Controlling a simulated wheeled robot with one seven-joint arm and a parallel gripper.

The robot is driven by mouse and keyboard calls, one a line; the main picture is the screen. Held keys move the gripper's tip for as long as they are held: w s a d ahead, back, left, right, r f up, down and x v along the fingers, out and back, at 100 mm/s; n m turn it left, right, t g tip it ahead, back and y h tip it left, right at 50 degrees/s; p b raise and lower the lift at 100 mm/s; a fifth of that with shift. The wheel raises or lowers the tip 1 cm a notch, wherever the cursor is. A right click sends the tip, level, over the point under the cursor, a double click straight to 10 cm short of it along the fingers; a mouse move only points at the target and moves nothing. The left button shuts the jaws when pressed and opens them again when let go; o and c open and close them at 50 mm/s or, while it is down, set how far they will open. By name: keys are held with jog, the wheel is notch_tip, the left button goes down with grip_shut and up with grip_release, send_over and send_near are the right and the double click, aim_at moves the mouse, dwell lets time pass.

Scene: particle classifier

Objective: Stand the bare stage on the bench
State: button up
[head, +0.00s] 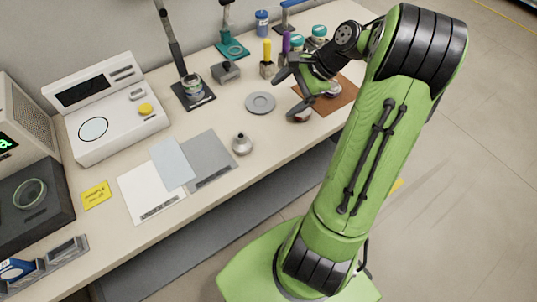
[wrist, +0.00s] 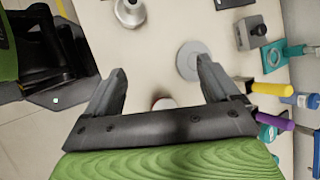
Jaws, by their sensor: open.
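My gripper (head: 289,92) is open over the right part of the bench, and its two fingers are spread wide in the wrist view (wrist: 160,70). A small pale round piece with a reddish-brown side (head: 301,115) is on the bench close to the lower finger. In the wrist view a pale round top (wrist: 163,103) shows between the fingers, partly hidden by the gripper body. A flat grey disc (head: 260,103) lies to the left, with a raised centre. A silver domed piece (head: 242,144) stands nearer the front edge. I cannot tell which of these is the bare stage.
A brown mat (head: 343,97) lies under my arm, with a round piece (head: 333,88) on it. A grey block (head: 226,71), yellow-handled tool (head: 267,50) and teal stand (head: 232,48) line the back. Grey and white sheets (head: 212,157) lie left; bench between disc and dome is clear.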

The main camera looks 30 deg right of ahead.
jog(key=s+a+r+n+g+h, duration=0.1)
jog(key=a+r+n, duration=0.2)
jog(key=a, duration=0.2)
jog(key=s+a+r+n+h, duration=0.2)
jog(key=a+n, duration=0.2)
jog(key=a, duration=0.2)
jog(key=s+a+r+n+t+h, duration=0.1)
jog(key=s+a+n, duration=0.2)
jog(key=s+n, duration=0.2)
jog(key=s+a+r+n+h, duration=0.1)
jog(key=s+a+n, duration=0.3)
jog(key=s, duration=0.6)
jog(key=shift+r+n+t, duration=0.4)
jog(key=shift+r+n, duration=0.3)
jog(key=shift+n, duration=0.5)
jog(key=shift+s+a+r, duration=0.1)
